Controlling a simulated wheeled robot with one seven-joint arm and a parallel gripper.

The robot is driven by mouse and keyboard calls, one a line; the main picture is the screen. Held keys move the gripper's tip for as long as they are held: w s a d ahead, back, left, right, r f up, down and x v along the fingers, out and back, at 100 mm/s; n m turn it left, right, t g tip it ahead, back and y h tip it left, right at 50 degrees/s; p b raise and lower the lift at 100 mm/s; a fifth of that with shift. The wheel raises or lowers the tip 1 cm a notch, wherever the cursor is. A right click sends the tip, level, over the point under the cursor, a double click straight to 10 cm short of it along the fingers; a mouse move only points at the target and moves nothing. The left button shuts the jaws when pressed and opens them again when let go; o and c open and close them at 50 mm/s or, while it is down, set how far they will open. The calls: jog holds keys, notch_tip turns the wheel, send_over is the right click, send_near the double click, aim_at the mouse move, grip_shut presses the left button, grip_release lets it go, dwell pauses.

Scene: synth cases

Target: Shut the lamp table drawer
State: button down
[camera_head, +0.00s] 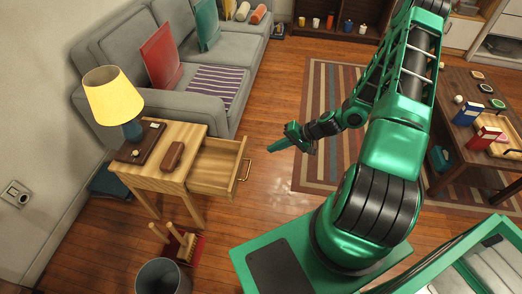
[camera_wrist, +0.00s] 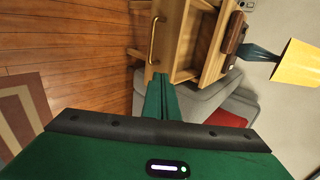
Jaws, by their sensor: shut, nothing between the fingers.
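The lamp table (camera_head: 165,146) is light wood and stands by the left wall in the head view. Its drawer (camera_head: 217,168) is pulled out to the right and looks empty, with a brass handle (camera_head: 246,170) on its front. In the wrist view the drawer (camera_wrist: 174,48) and its handle (camera_wrist: 152,40) are at the top middle. My gripper (camera_head: 270,149) is shut and empty. It is to the right of the drawer front and appears apart from it. In the wrist view the closed fingers (camera_wrist: 161,82) point toward the drawer's front corner, just below the handle.
A yellow-shaded lamp (camera_head: 113,97) and a brown case (camera_head: 172,156) are on the tabletop. A grey sofa (camera_head: 160,60) stands behind. A small stool (camera_head: 180,246) and a bin (camera_head: 162,277) are in front. Wood floor is clear between drawer and striped rug (camera_head: 312,105).

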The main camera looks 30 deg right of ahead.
aim_at(242, 155)
jog(key=x, duration=0.3)
jog(key=r+x, duration=0.1)
jog(key=x, duration=0.3)
jog(key=a+x, duration=0.1)
jog(key=x, duration=0.3)
jog(key=shift+w+a+r, duration=0.15)
jog(key=shift+w+a, duration=0.1)
jog(key=shift+w, duration=0.2)
jog(key=shift+w+a, duration=0.3)
jog(key=shift+a, duration=0.05)
jog(key=shift+w, duration=0.1)
